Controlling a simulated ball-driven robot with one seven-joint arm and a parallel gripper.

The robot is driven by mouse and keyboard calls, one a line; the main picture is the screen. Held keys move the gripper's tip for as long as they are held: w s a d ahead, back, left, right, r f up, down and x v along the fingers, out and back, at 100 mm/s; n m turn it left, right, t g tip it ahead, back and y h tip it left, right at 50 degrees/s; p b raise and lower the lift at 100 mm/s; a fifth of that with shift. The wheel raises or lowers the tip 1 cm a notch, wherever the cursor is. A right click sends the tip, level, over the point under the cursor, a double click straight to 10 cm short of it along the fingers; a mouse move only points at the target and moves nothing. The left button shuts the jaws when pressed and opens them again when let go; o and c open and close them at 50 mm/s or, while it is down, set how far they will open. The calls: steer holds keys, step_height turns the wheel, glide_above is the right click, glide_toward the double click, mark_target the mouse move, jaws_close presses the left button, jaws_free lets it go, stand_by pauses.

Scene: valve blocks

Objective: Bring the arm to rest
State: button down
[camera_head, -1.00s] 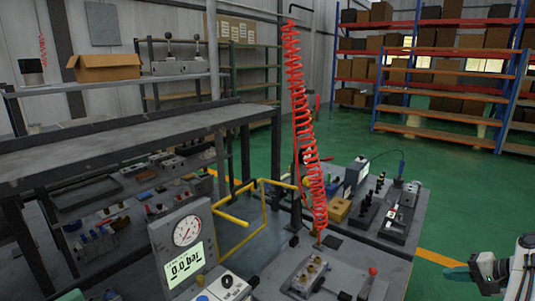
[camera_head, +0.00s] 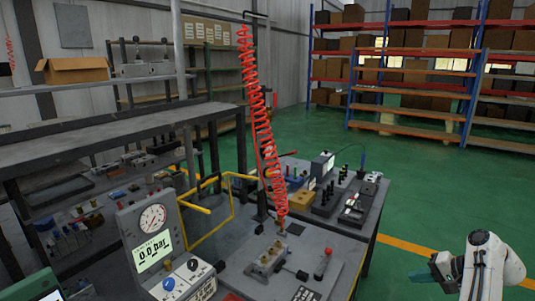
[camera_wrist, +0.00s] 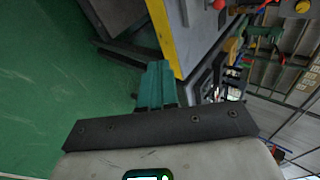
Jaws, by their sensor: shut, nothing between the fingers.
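My gripper (camera_head: 430,272) is at the lower right of the head view, at the end of my white and grey arm. Its teal fingers point left, toward the workbench, and stand apart from it over the green floor. The wrist view also shows the teal fingers (camera_wrist: 156,84), closed together with nothing between them. Beyond them in that view is a grey bench edge with a yellow stripe (camera_wrist: 164,30). No contact with anything shows.
Open green floor (camera_head: 450,190) lies to the right, with shelving behind.

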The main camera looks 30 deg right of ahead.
steer(key=a+f+n+g, duration=0.25)
steer(key=a+f, duration=0.25)
steer(key=a, duration=0.6)
steer(key=a+f+n+g, duration=0.2)
steer(key=a+f+n, duration=0.25)
steer(key=a, duration=0.55)
steer(key=s+a+n+g+h, duration=0.1)
steer(key=s+a+n+g, duration=0.1)
steer(key=s+a+n, duration=0.2)
steer(key=s+a+n+g, duration=0.1)
steer(key=s+a+n, duration=0.3)
steer(key=s+a, duration=0.6)
steer(key=a, duration=0.5)
steer(key=shift+s+a+f+g+h, duration=0.15)
steer(key=shift+s+a+g+h, duration=0.1)
steer(key=shift+s+g+h, duration=0.15)
